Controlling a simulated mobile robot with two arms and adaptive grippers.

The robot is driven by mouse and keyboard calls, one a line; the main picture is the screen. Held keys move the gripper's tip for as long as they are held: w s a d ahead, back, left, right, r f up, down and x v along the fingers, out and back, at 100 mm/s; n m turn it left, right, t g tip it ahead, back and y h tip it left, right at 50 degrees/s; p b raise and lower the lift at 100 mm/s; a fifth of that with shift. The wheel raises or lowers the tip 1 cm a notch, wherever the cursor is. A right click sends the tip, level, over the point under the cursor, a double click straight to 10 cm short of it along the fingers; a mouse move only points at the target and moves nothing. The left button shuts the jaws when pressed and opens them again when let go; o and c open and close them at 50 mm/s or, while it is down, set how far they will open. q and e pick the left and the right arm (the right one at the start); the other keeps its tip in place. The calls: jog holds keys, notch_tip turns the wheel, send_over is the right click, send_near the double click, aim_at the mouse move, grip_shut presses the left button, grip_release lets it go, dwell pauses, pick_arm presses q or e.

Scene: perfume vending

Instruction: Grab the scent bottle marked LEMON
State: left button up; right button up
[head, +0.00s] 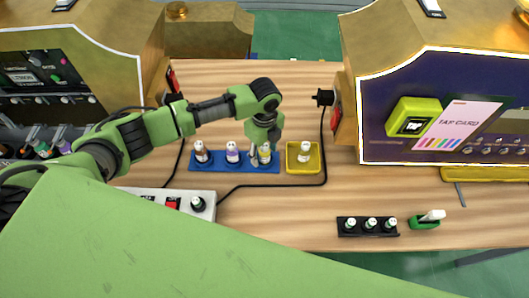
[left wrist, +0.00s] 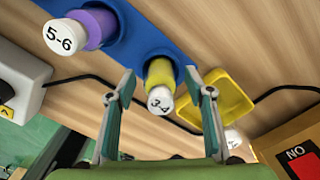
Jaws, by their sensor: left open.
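A yellow bottle with a white cap (head: 265,156) stands at the right end of the blue tray (head: 216,168). In the left wrist view its cap reads "3-4" (left wrist: 160,100). No LEMON marking is readable on it. My left gripper (head: 262,150) is right at this bottle in the head view. In the left wrist view the open fingers (left wrist: 160,92) are on either side of the yellow bottle, with gaps between. A purple bottle (head: 232,153), with cap "5-6" (left wrist: 64,37), and a brownish bottle (head: 201,153) stand to its left. My right gripper is not in view.
A black rack (head: 368,233) with three dark bottles stands front right. Large machines flank the table.

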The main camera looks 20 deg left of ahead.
pick_arm(q)
jog(key=c, duration=1.2)
jog(key=shift+c, duration=0.2)
